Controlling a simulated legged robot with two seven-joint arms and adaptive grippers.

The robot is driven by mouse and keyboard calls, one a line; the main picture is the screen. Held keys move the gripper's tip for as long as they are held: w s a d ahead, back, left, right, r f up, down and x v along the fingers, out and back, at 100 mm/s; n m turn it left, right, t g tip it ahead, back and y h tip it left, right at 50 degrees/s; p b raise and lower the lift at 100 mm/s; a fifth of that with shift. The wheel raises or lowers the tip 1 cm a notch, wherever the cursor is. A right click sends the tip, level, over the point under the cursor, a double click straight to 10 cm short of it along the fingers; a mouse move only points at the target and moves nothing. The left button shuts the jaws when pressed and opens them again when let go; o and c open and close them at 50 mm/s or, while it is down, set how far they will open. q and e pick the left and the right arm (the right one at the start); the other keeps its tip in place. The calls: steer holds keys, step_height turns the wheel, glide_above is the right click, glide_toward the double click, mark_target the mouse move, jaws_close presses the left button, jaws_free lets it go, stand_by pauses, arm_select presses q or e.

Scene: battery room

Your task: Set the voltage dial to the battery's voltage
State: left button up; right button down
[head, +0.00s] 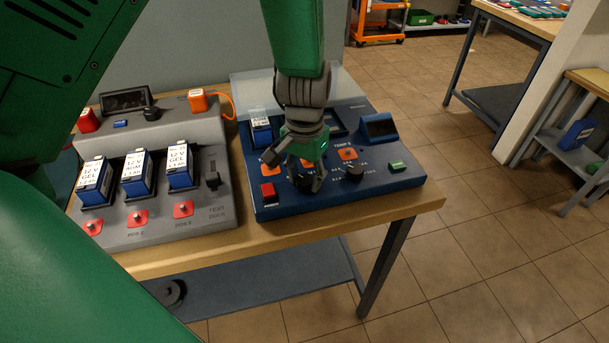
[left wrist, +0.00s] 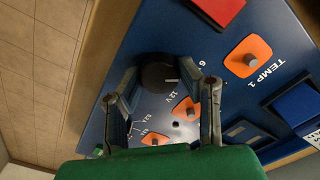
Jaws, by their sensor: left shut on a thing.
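My left gripper (head: 306,178) reaches down over the blue charger panel (head: 340,193). In the left wrist view the fingers (left wrist: 163,98) stand on either side of a round black dial (left wrist: 158,72), shut on it. The exact setting is hard to tell. In the head view the gripper hides most of this dial. A blue battery (head: 261,131) with a white label stands in the charger behind the gripper; its label is unreadable. My right gripper is not in view.
A second black knob (head: 354,173), a red button (head: 268,190), a green button (head: 397,167) and a small screen (head: 379,127) are on the charger. A grey test dock (head: 215,207) at left holds three batteries marked 12 V. Floor right of the bench is clear.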

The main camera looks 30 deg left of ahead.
arm_select(q)
steer(key=shift+d, duration=0.1)
steer(key=shift+m+p, duration=0.3)
steer(key=shift+p, duration=0.05)
steer(key=shift+r+m+p, duration=0.1)
steer(key=shift+m+p, duration=0.75)
steer(key=shift+m, duration=0.15)
steer(key=m+p, duration=0.2)
steer(key=m, duration=0.1)
steer(key=shift+m+p, duration=0.3)
steer(key=shift+p, duration=0.05)
steer(key=m+p, duration=0.2)
steer(key=m, duration=0.2)
steer(key=shift+p, duration=0.35)
steer(key=shift+m+p, duration=0.75)
steer(key=shift+m, duration=0.95)
steer(key=o, duration=1.1)
steer(key=shift+w, duration=0.1)
